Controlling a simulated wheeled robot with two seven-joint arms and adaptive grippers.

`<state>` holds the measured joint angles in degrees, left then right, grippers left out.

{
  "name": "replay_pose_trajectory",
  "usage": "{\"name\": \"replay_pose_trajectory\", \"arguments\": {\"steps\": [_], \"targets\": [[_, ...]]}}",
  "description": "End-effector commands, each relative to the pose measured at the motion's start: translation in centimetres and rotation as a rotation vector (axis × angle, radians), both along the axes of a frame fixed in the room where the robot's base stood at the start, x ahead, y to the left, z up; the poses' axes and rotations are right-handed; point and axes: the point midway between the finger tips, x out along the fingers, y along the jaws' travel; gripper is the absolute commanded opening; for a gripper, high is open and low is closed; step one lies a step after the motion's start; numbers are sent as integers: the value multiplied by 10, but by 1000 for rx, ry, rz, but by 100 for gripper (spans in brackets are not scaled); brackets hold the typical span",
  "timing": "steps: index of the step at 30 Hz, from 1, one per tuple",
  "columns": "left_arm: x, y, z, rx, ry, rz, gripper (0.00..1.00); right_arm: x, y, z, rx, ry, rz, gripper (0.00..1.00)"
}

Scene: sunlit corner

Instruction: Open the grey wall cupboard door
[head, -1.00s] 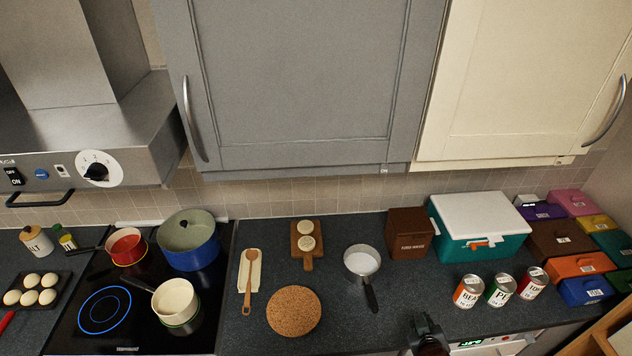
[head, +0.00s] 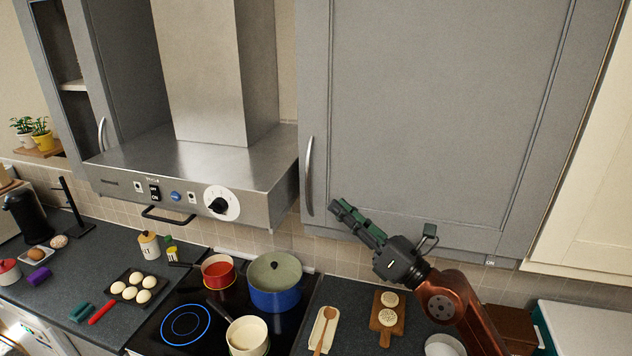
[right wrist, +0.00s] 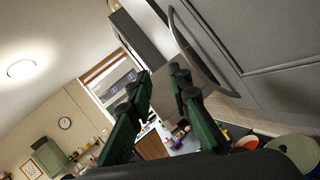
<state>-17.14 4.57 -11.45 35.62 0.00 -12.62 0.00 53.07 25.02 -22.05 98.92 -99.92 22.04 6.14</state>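The grey wall cupboard door (head: 425,110) is shut, with a curved metal handle (head: 309,175) low on its left edge. My right gripper (head: 346,213) is raised in front of the lower part of the door, to the right of the handle. In the right wrist view the two dark green fingers (right wrist: 160,92) stand apart with nothing between them, so it is open. The handle (right wrist: 197,55) shows there just beyond the fingers, up and to the right, and they do not appear to touch it. My left gripper is not in view.
A metal cooker hood (head: 200,180) adjoins the door's left side. A cream cupboard door (head: 590,190) is on the right. The space in front of the door is otherwise free.

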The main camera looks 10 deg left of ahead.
Motion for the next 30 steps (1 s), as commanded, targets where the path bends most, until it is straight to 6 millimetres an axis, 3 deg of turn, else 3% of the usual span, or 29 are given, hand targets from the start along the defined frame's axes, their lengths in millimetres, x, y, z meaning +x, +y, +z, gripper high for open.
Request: {"name": "replay_pose_trajectory", "arguments": {"steps": [3, 9, 14, 24, 30], "targets": [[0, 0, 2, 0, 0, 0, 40, 16, 28, 6, -258, -118, -73, 18], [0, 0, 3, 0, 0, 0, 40, 43, 34, 7, -488, -196, -183, 18], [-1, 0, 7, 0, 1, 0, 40, 54, 40, 9, -528, -205, -206, 18], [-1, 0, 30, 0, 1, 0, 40, 83, 82, 10, -524, -205, -205, 18], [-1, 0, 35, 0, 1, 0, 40, 93, 95, 9, -524, -206, -204, 18]]}}
